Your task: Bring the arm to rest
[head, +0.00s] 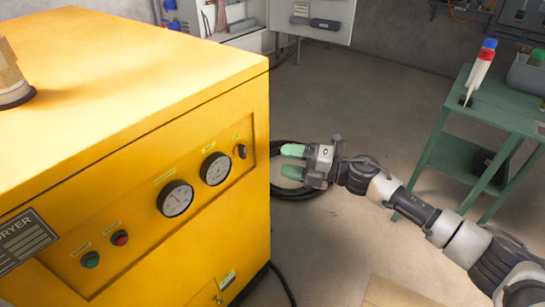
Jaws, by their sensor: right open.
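My right gripper (293,162) reaches in from the lower right on my arm. Its two green fingertips point left and stand apart with nothing between them. It is in the air, just right of the yellow dryer cabinet (150,110), with a visible gap to the cabinet's edge. My left gripper is not in view.
The cabinet's front has two gauges (175,198), a black knob, and green and red buttons. A black hose (284,193) lies on the floor behind my gripper. A green table (500,104) stands at the right. Grey floor (370,100) is clear between them.

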